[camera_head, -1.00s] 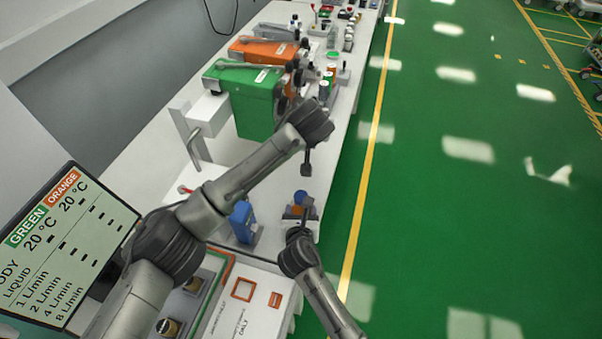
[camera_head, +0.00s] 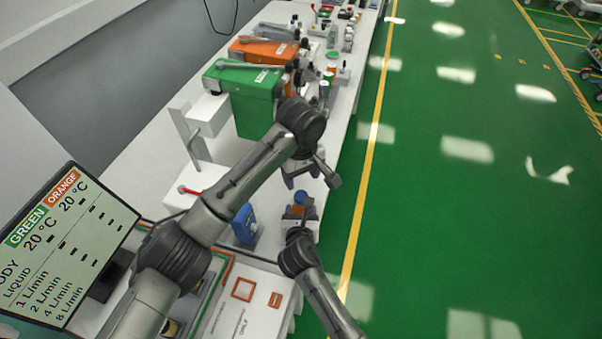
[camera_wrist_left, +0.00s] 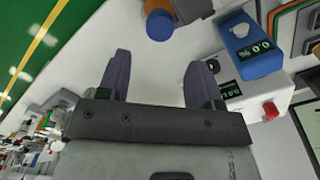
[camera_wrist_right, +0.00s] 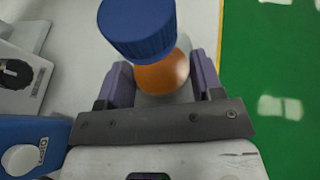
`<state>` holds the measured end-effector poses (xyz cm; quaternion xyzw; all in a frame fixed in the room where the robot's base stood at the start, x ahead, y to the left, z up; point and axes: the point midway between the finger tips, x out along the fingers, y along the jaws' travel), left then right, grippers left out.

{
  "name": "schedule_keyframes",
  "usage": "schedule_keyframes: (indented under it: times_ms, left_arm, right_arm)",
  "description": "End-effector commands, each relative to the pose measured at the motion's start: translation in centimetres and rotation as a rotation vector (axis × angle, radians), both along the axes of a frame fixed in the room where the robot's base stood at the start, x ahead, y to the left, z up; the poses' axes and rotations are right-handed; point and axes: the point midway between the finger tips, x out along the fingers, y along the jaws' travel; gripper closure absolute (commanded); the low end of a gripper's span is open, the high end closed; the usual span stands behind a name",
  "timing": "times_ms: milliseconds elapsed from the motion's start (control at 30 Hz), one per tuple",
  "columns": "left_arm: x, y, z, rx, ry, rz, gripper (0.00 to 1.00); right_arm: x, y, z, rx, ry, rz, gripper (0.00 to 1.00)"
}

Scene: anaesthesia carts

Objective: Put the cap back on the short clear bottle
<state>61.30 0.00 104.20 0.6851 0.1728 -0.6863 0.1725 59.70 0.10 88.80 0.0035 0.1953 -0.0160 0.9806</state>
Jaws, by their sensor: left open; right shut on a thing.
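A short clear bottle with orange contents (camera_wrist_right: 163,75) stands between the fingers of my right gripper (camera_wrist_right: 163,85), which is shut on its body. A ribbed blue cap (camera_wrist_right: 138,28) sits at the bottle's top; how firmly it is seated I cannot tell. In the head view the blue cap (camera_head: 301,197) shows just above my right gripper (camera_head: 299,222). My left gripper (camera_head: 311,172) is open and empty, above and beyond the bottle. In the left wrist view the cap (camera_wrist_left: 160,25) is at the top, ahead of and apart from the open left fingers (camera_wrist_left: 158,80).
A blue device with a display (camera_wrist_left: 252,45) stands on the bench left of the bottle; it also shows in the head view (camera_head: 244,222). Green (camera_head: 240,82) and orange (camera_head: 265,50) units stand farther back. The bench's right edge is close to the bottle.

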Motion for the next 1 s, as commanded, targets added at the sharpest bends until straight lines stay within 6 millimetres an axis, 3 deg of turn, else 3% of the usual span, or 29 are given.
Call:
schedule_keyframes:
  times_ms: [167,700,1000]
  left_arm:
    - [0.0,0.0,-0.6,0.001,0.000,-0.001,0.41]
    - [0.0,0.0,-7.0,0.001,0.000,-0.001,0.41]
    - [0.0,0.0,-8.0,0.001,-0.002,-0.001,0.41]
  right_arm:
    - [0.0,0.0,-0.1,0.000,0.001,0.000,1.00]
    - [0.0,0.0,0.0,0.000,0.001,0.000,1.00]
    - [0.0,0.0,0.0,0.000,0.001,0.000,1.00]
